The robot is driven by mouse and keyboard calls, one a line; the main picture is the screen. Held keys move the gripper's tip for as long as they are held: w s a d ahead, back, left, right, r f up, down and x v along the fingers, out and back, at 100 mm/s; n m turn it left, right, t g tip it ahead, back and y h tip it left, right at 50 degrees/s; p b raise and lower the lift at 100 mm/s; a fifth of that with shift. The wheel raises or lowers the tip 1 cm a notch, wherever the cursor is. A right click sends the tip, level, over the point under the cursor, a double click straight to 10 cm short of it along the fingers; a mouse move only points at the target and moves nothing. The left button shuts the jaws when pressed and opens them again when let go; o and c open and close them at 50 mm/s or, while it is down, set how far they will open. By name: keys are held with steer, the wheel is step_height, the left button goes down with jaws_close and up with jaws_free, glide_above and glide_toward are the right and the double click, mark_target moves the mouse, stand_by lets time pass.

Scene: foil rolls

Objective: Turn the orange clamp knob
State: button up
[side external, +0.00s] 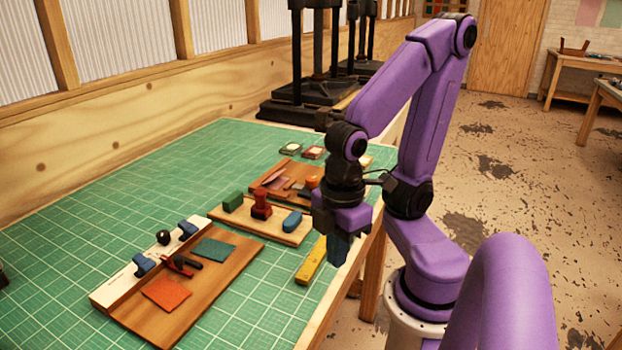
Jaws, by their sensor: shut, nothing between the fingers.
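A small orange knob-like piece (312,182) stands at the right end of the farther wooden tray (262,193). It is partly hidden beside my arm, so its clamp and exact angle cannot be made out. My gripper (338,262) points down at the right edge of the green mat, nearer the camera than the orange piece and apart from it. Its fingers are together with nothing between them.
A yellow bar (312,262) lies just left of my gripper. A middle board (262,228) carries green, red and blue pieces. A front board (200,297) holds orange and teal sheets and blue clamps. Black presses (300,112) stand behind. The mat's left (70,235) is mostly clear.

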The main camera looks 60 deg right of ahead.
steer(key=o, duration=0.5)
steer(key=shift+w, duration=0.1)
steer(key=o, duration=0.5)
steer(key=shift+w+r, duration=0.1)
steer(key=shift+w, duration=0.3)
steer(key=shift+c, duration=0.2)
steer(key=shift+o, duration=0.6)
steer(key=w+r, duration=0.1)
steer(key=w, duration=0.5)
steer(key=shift+w+d+r+h, duration=0.25)
steer(key=shift+d+r+h, duration=0.15)
steer(key=shift+d, duration=0.05)
steer(key=w+d+r+h, duration=0.25)
steer(key=w+d, duration=0.35)
steer(key=w, duration=0.3)
step_height(320, 180, up, 4)
steer(key=g+h, duration=0.1)
steer(key=g, duration=0.1)
glide_above(311, 178)
steer(key=w+a, duration=0.3)
steer(key=a, duration=0.3)
steer(key=shift+n, duration=0.5)
steer(key=x, duration=1.6)
steer(key=shift+s+d, duration=0.15)
steer(key=shift+s, duration=0.05)
steer(key=c, duration=1.1)
